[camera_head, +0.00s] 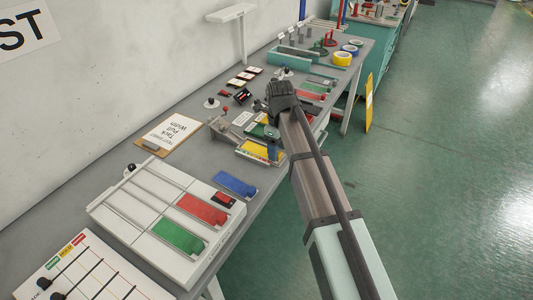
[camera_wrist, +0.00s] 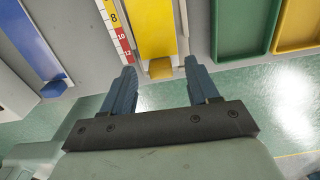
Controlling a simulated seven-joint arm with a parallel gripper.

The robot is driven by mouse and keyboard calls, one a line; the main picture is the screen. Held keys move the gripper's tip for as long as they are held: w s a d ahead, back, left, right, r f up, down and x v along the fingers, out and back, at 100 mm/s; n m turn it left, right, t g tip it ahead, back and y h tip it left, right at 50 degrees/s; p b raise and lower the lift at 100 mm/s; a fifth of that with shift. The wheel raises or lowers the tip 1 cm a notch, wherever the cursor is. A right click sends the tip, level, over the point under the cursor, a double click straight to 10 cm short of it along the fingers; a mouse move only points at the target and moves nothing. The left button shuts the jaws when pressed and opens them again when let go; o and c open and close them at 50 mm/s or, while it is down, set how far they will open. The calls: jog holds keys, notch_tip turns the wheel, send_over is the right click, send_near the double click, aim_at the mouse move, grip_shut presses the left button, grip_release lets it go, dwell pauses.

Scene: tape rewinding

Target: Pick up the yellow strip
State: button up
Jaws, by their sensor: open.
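The yellow strip (camera_wrist: 155,28) lies on a grey holder in the wrist view, with a small bent tab (camera_wrist: 160,68) at its near end. In the head view the yellow strip (camera_head: 257,150) is on the bench, partly covered by my arm's end. My gripper (camera_wrist: 159,65) is open and empty. Its two fingers straddle the line of the strip in the picture, left and right of the tab. I cannot tell the height gap between fingers and tab.
A ruler (camera_wrist: 117,32) runs beside the strip. A blue strip (camera_wrist: 32,38) lies to the left, and green (camera_wrist: 240,28) and yellow (camera_wrist: 298,25) trays to the right. The bench edge is close, with green floor beyond. A white rack (camera_head: 110,205) holds red and green strips.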

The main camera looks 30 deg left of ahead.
jog(key=shift+f, duration=0.55)
grip_shut()
